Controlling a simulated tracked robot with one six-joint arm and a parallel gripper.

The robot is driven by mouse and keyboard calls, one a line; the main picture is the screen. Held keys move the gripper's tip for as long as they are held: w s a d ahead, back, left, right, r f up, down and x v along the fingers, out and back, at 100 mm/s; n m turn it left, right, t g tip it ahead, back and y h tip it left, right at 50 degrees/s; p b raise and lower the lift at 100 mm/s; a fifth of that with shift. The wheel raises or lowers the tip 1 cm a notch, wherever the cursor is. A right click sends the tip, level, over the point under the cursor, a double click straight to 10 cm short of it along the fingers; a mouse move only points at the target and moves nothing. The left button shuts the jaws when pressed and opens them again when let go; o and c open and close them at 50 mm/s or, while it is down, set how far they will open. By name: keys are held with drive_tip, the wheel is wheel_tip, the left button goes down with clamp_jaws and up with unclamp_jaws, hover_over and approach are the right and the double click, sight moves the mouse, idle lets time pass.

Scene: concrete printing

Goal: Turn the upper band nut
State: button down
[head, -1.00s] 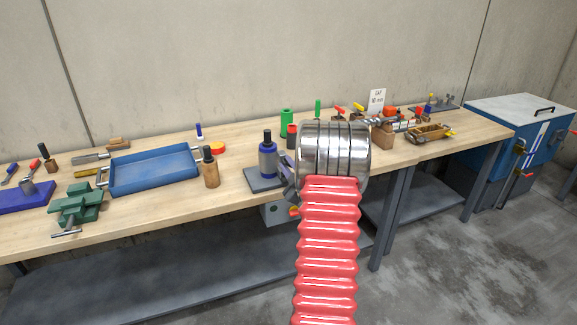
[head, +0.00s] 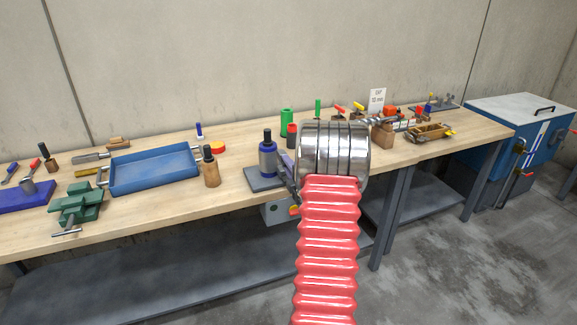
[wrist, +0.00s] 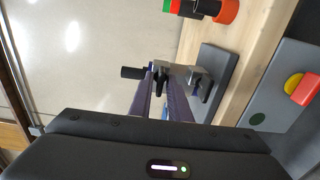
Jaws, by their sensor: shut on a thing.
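A blue cylinder (head: 268,160) with a black top stands upright on a dark grey base plate (head: 262,179) on the bench. The wrist view is turned sideways and shows its black top (wrist: 132,72), the grey metal upper band (wrist: 166,68) and a lower grey metal part (wrist: 197,76). My gripper (wrist: 160,82) reaches the stand from the side, with both purple fingers at the upper band. It is shut on what appears to be the upper band nut, which is mostly hidden between the fingertips. In the head view my wrist and arm hide most of the gripper.
A wooden-handled tool (head: 210,167) and a blue tray (head: 152,170) stand left of the stand. Green (head: 286,122) and red (head: 292,135) cylinders stand behind it. A grey box (head: 277,212) with a red and yellow button hangs below the bench edge.

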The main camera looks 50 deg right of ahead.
drive_tip(key=shift+f, duration=0.1)
idle(0.3)
drive_tip(key=c, duration=1.9)
unclamp_jaws()
drive_tip(key=shift+w, duration=0.1)
drive_tip(key=v, duration=1.4)
drive_tip(key=shift+d+f, duration=0.1)
